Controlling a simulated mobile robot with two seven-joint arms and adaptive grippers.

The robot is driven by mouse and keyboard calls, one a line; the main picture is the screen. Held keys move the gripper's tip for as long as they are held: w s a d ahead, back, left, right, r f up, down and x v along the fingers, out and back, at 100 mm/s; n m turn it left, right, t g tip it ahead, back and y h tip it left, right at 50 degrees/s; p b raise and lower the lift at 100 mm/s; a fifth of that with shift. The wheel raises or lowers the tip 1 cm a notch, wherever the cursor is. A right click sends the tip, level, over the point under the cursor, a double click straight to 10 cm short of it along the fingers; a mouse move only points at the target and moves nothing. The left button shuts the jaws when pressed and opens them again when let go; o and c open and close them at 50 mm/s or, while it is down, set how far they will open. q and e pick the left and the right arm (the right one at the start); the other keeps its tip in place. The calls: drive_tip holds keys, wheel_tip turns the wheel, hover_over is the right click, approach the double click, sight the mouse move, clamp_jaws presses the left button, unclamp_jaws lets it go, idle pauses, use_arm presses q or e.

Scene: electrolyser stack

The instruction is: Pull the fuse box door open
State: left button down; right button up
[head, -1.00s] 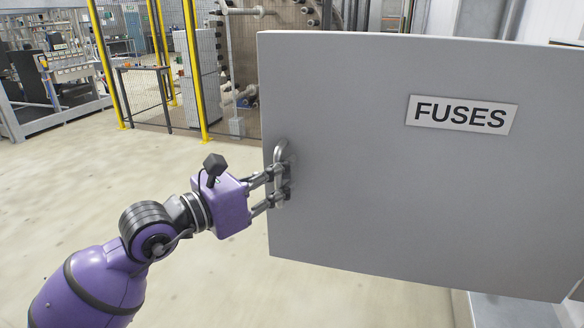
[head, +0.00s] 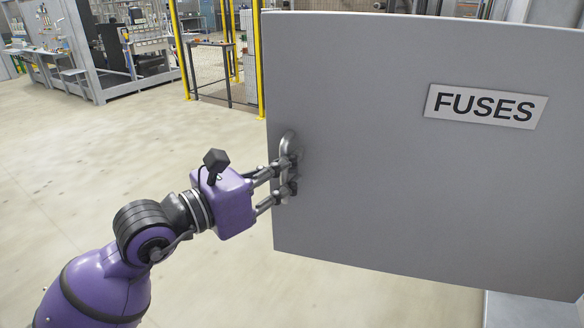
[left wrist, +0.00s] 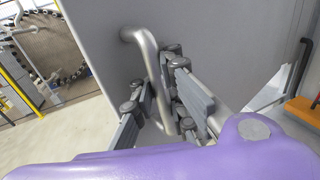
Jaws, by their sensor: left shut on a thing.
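The grey fuse box door (head: 400,190) fills the right half of the head view and carries a white FUSES label (head: 485,106). A metal bar handle (head: 289,145) stands near the door's left edge. My left gripper (head: 288,176) is shut on this handle. In the left wrist view the bent handle (left wrist: 150,60) runs between the fingers of the left gripper (left wrist: 163,105). The inside of the fuse box is hidden behind the door. My right gripper is not in view.
Open pale floor (head: 130,160) lies to the left. Yellow posts (head: 257,60) and a mesh fence stand behind the door's left edge. Workbenches and equipment (head: 110,50) are at the far left. A pale metal surface (head: 515,308) shows below the door at lower right.

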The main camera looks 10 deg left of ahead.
use_arm(q)
drive_tip(key=shift+a, duration=0.2)
idle(0.3)
drive_tip(key=c, duration=2.2)
unclamp_jaws()
drive_tip(key=o, duration=0.4)
drive_tip(key=shift+s+a, duration=0.1)
drive_tip(key=shift+a, duration=0.2)
drive_tip(key=shift+d, duration=0.1)
